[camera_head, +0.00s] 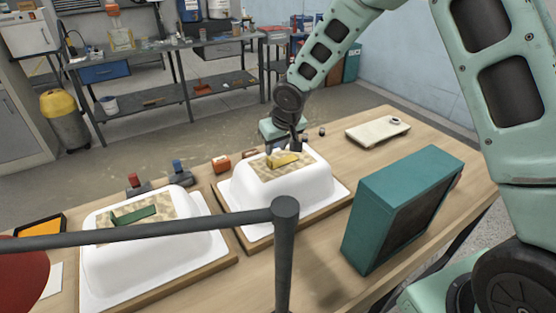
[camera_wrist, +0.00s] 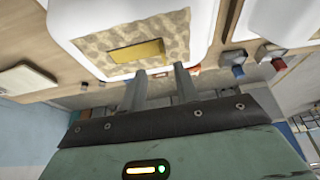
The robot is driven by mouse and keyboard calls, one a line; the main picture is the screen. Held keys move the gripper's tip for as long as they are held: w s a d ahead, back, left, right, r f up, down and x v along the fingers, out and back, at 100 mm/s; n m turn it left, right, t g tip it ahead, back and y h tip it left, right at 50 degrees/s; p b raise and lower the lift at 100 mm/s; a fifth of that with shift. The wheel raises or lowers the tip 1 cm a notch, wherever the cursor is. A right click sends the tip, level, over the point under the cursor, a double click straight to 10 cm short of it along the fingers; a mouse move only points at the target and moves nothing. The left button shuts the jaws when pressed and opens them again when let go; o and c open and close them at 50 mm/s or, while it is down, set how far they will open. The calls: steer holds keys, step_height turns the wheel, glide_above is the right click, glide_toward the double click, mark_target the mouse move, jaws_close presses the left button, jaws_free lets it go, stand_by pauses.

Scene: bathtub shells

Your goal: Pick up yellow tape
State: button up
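The yellow tape (camera_head: 283,159) is a flat yellow strip on a tan patterned patch on top of the white shell (camera_head: 285,198) in the middle of the table. In the wrist view the tape (camera_wrist: 137,51) lies above the fingertips in the picture, on the same patch (camera_wrist: 95,52). My gripper (camera_head: 298,147) reaches down at the far side of that shell, close to the tape. In the wrist view its two fingers (camera_wrist: 160,70) are apart with nothing between them. The exact gap between fingertips and tape is hard to tell.
A second white shell (camera_head: 150,252) with a green strip (camera_head: 134,216) stands at the left. A teal box (camera_head: 400,210) stands at the right, and a pale board (camera_head: 377,130) lies behind it. Small red and blue items (camera_head: 178,172) sit along the far table edge.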

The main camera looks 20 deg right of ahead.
mark_target(270, 159)
steer(key=shift+x, duration=1.1)
steer(key=shift+w+a+p+x, duration=0.15)
steer(key=shift+p+x, duration=0.45)
steer(key=shift+x, duration=0.7)
steer(key=shift+w+a+p+x, duration=0.15)
steer(key=shift+p+x, duration=0.45)
steer(key=shift+x, duration=0.7)
steer(key=shift+s+r, duration=0.1)
steer(key=shift+r, duration=0.05)
jaws_close()
